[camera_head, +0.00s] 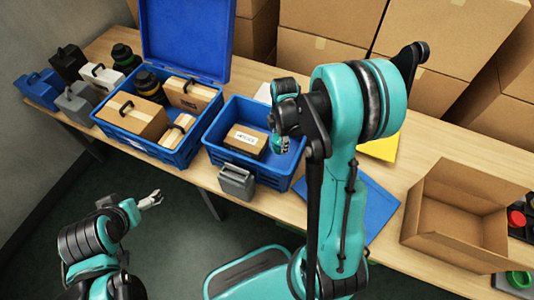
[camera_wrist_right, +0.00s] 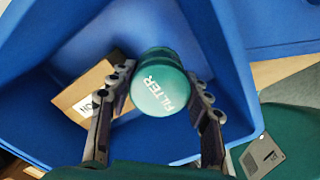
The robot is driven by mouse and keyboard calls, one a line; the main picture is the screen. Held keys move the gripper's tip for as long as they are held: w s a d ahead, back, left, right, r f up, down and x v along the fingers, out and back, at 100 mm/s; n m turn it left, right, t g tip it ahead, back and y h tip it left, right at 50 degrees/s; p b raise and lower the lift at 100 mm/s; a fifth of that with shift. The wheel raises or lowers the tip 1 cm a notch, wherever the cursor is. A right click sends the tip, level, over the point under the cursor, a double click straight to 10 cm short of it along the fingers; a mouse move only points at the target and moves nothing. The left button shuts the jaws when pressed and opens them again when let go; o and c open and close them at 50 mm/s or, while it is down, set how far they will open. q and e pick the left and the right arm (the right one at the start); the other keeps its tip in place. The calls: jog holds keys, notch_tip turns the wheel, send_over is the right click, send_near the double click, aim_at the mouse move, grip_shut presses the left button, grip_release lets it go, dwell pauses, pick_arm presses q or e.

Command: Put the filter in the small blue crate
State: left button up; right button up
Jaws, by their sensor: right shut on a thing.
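The filter (camera_wrist_right: 162,92) is a green cylinder with white lettering on its end. In the wrist view it sits between the fingers of my right gripper (camera_wrist_right: 160,84), which is shut on it. In the head view the filter (camera_head: 281,144) shows partly, behind my right arm. It is over the right part of the small blue crate (camera_head: 225,151), whose walls surround it in the wrist view. I cannot tell whether it touches the crate floor. My left gripper (camera_head: 151,199) is low at the left, away from the table; its opening is unclear.
A brown box (camera_head: 246,140) lies inside the small crate. A grey case (camera_head: 236,182) stands at its front. A larger lidded blue crate (camera_head: 160,155) with boxes is at the left. An open cardboard box (camera_head: 455,215) and a blue sheet (camera_head: 365,205) are at the right.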

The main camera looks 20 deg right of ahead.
notch_tip(320, 180, down, 8)
jog(key=b, duration=0.3)
jog(key=shift+f, duration=0.25)
jog(key=o, duration=1.1)
jog(key=shift+f, duration=0.1)
